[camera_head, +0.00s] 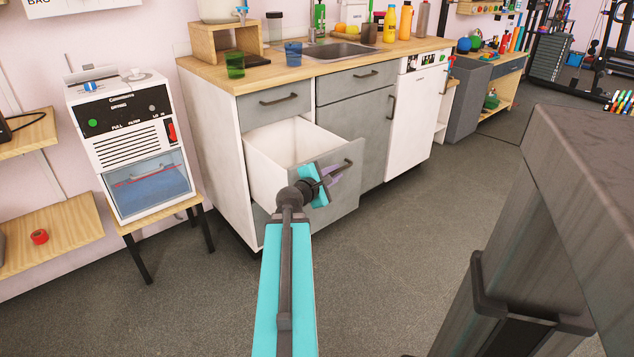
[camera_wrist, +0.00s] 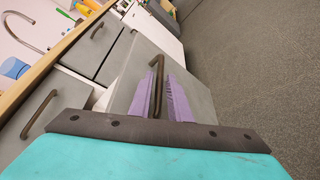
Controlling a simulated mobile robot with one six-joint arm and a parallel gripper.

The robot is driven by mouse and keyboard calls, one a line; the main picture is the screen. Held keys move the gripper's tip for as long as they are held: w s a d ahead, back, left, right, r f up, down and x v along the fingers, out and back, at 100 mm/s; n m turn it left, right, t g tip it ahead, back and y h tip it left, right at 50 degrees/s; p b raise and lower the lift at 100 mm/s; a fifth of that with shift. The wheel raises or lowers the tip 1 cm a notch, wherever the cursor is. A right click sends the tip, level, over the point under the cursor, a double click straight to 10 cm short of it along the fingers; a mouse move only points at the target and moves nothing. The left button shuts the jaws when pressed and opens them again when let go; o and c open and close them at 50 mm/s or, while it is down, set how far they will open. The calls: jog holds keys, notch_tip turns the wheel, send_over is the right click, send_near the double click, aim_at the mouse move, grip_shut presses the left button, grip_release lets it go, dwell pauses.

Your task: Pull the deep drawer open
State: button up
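The deep drawer (camera_head: 264,170) is a white box with a grey front, pulled well out of the counter unit, and its inside looks empty. Its dark bar handle (camera_head: 347,164) is on the front and also shows in the wrist view (camera_wrist: 159,68). My gripper (camera_head: 332,177) is at the handle, its purple fingers on either side of the bar. In the wrist view my gripper (camera_wrist: 161,92) shows a gap between the right finger's ridged inner face and the bar, so the fingers look open around it. Contact with the left finger is unclear.
A shallow closed drawer (camera_head: 275,101) is above the open one. A grey cupboard door (camera_head: 352,138) stands to its right. A white machine (camera_head: 135,143) on a wooden stool is to the left. The grey floor (camera_head: 390,250) in front is clear.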

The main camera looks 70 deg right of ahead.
jog(key=shift+p+v, duration=1.1)
jog(key=shift+p, duration=3.05)
jog(key=shift+a+r+p, duration=0.2)
jog(key=shift+r+p, duration=0.05)
jog(key=shift+p, duration=0.6)
jog(key=shift+w+a+p, duration=0.2)
jog(key=shift+a+p, duration=0.1)
jog(key=shift+p, duration=0.6)
jog(key=a+p, duration=0.1)
jog(key=p, duration=0.2)
jog(key=shift+w+a+r, duration=0.15)
jog(key=shift+r, duration=0.05)
jog(key=shift+a+r+p, duration=0.1)
jog(key=shift+a+p, duration=0.25)
jog(key=shift+p, duration=0.8)
jog(key=p+v, duration=0.5)
jog(key=p, duration=0.3)
jog(key=shift+a, duration=0.2)
jog(key=shift+w+a, duration=0.1)
